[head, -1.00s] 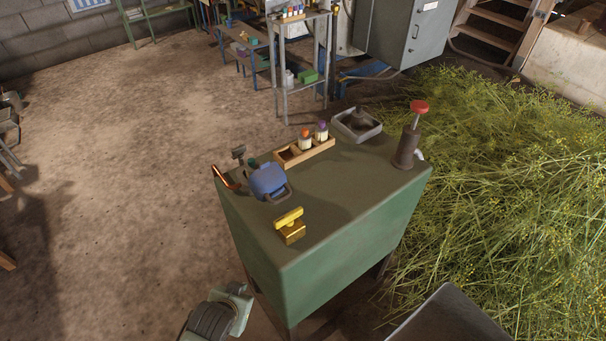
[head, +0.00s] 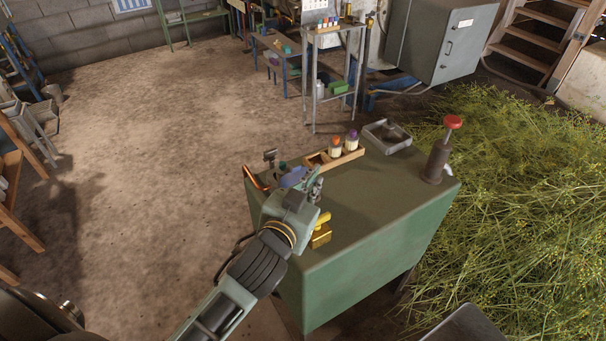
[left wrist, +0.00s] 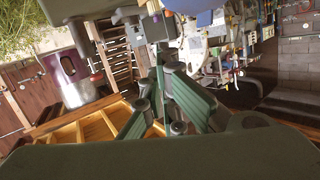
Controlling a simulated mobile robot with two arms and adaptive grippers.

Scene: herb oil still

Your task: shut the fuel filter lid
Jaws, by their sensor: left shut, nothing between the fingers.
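The blue lidded object (head: 291,176), which I take for the fuel filter with its lid, sits near the far left edge of the green cabinet top (head: 375,205). My left arm mostly hides it in the head view, so I cannot tell the lid's angle. A blue surface (left wrist: 198,4) shows at the top of the left wrist view. My left gripper (head: 316,184) is shut and empty, right beside the blue object. Whether it touches is unclear. Its closed fingers also show in the left wrist view (left wrist: 160,75). My right gripper is not in view.
A copper pipe (head: 256,180) lies left of the blue object, and a yellow-handled brass piece (head: 321,231) stands in front. Behind are a wooden rack (head: 345,158) with vials, a grey tray (head: 388,136) and a red-topped pump (head: 440,150). Herbs (head: 520,190) fill the right floor.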

